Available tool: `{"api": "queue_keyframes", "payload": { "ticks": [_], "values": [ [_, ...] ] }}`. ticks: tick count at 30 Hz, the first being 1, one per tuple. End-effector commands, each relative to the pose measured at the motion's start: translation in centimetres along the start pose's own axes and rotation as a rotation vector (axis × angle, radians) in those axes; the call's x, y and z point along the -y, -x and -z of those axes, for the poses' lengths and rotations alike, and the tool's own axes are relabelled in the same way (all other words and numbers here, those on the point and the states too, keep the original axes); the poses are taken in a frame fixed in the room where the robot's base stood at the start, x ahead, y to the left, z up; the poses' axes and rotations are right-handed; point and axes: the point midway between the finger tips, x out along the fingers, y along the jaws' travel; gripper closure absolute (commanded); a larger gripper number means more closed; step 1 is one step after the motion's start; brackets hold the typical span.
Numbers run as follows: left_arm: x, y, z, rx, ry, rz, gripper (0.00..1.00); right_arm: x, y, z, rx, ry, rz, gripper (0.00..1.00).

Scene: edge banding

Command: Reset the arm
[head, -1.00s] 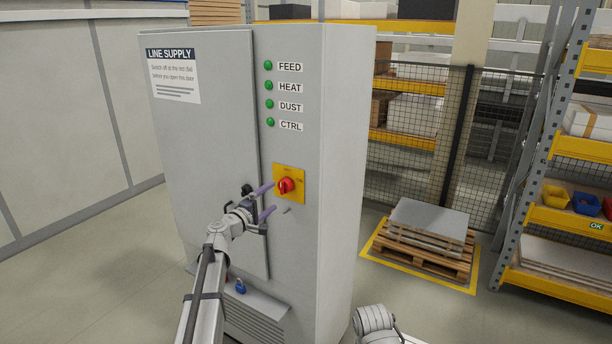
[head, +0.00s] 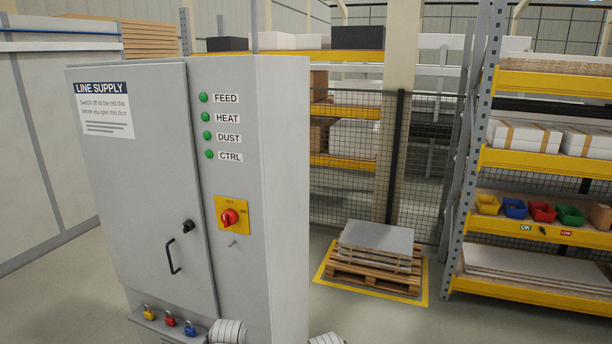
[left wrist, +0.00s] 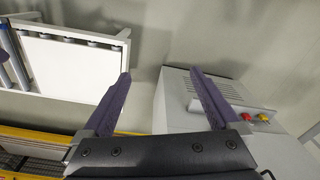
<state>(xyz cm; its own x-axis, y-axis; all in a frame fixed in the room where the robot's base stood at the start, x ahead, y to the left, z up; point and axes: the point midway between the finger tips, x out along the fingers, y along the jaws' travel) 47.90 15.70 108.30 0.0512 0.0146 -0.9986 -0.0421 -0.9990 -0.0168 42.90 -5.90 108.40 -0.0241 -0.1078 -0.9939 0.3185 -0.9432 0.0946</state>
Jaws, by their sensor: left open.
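The grey LINE SUPPLY cabinet (head: 150,215) stands at left centre in the head view, with its door shut. Its red dial (head: 230,217) sits on a yellow plate, and four green lamps above it are lit. A black door handle (head: 180,248) is on the door. No gripper touches the cabinet in the head view; only rounded pale parts of my arms show at the bottom edge. In the left wrist view my left gripper (left wrist: 160,73) is open, its two purple fingers wide apart with nothing between them. My right gripper is out of view.
Yellow, red and blue padlocks (head: 170,320) are on the cabinet's lower ledge. A pallet with grey sheets (head: 376,240) stands behind right, before a mesh fence. A shelf rack (head: 535,155) with bins is at right. The left wrist view shows a grey housing (left wrist: 180,100) near the fingers.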

Motion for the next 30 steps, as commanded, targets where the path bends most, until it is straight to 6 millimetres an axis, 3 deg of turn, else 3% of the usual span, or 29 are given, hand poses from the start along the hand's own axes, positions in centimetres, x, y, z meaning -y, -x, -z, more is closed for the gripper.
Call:
{"api": "queue_keyframes", "payload": {
  "ticks": [1, 6, 12, 30],
  "values": [
    [-1.7, -2.4, -0.5, 0.01, -0.043, 0.006, 0.05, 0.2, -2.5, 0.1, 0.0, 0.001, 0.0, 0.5],
    [-5.8, -5.3, -2.4, 0.05, -0.159, 0.036, 0.05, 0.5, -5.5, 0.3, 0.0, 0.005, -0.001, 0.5],
    [-9.1, -7.6, -4.5, 0.082, -0.265, 0.069, 0.05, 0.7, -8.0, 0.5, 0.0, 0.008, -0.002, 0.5],
    [-9.9, -7.7, -5.0, 0.091, -0.292, 0.079, 0.05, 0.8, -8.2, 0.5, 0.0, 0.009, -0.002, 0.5]
  ]
}}
